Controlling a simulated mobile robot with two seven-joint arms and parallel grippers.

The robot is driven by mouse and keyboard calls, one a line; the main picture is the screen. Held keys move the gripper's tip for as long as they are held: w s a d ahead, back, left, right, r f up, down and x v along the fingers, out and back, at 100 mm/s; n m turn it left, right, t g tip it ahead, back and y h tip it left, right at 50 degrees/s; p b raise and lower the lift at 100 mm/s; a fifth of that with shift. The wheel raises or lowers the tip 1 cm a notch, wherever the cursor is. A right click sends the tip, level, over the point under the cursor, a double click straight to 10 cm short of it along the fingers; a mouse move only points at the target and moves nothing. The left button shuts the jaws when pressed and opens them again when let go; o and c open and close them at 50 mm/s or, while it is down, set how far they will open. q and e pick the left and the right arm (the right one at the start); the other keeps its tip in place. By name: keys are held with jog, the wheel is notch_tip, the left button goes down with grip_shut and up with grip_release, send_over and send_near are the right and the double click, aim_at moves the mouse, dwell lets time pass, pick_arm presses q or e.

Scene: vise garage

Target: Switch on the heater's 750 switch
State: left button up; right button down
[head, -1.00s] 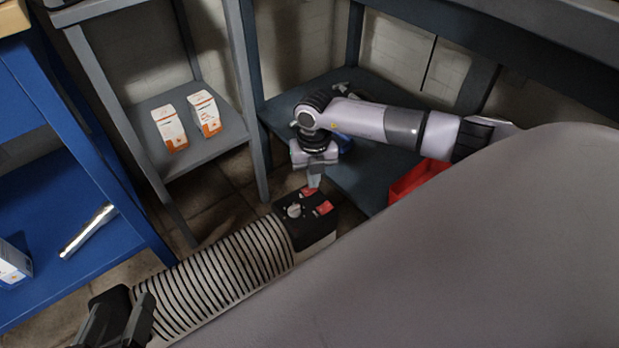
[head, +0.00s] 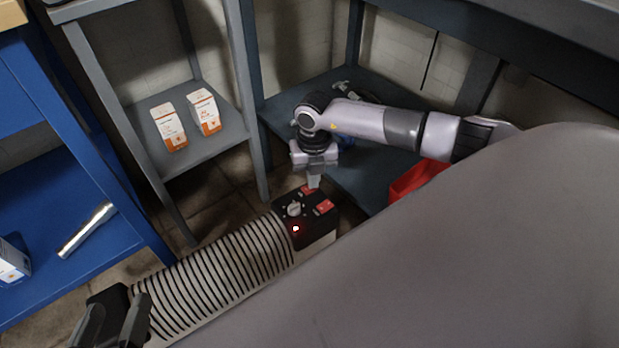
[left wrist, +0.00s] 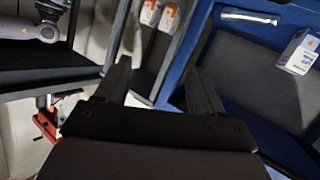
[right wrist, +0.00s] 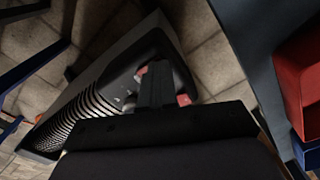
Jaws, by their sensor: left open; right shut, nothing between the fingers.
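The heater (head: 215,268) is a pale ribbed radiator on the floor with a black control panel (head: 318,232) at its end. The panel has a white round knob (head: 294,209), a far red switch (head: 306,190), a near red switch (head: 324,207) and a glowing red lamp (head: 296,228). I cannot read the switch markings. My right gripper (head: 314,182) is shut and empty, its tips pointing down at or just above the far red switch; contact is unclear. In the right wrist view its fingers (right wrist: 157,82) partly cover the panel. My left gripper (head: 122,320) is open and empty at the heater's other end.
A grey shelf (head: 225,140) with two orange-white boxes stands behind the heater. A blue shelf (head: 90,255) with a metal flashlight-like tube (head: 87,229) is at left. A dark workbench with a red bin (head: 415,178) on its lower shelf is at right, close to my right arm.

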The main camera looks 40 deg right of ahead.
jog(key=shift+s+f, duration=0.1)
jog(key=shift+f, duration=0.05)
jog(key=shift+r+p, duration=0.5)
jog(key=shift+p, duration=0.05)
notch_tip(320, 180, up, 2)
jog(key=shift+r+p, duration=0.1)
jog(key=shift+p, duration=0.85)
notch_tip(320, 180, up, 2)
jog(key=shift+p, duration=0.95)
jog(key=shift+r+p, duration=0.95)
jog(key=shift+r, duration=0.1)
pick_arm(q)
jog(key=shift+s+a+r+g+y, duration=0.1)
jog(key=shift+a+r+g+y, duration=0.05)
jog(key=shift+r+g+y, duration=0.45)
pick_arm(e)
jog(key=shift+f, duration=0.1)
pick_arm(q)
jog(key=shift+r, duration=0.15)
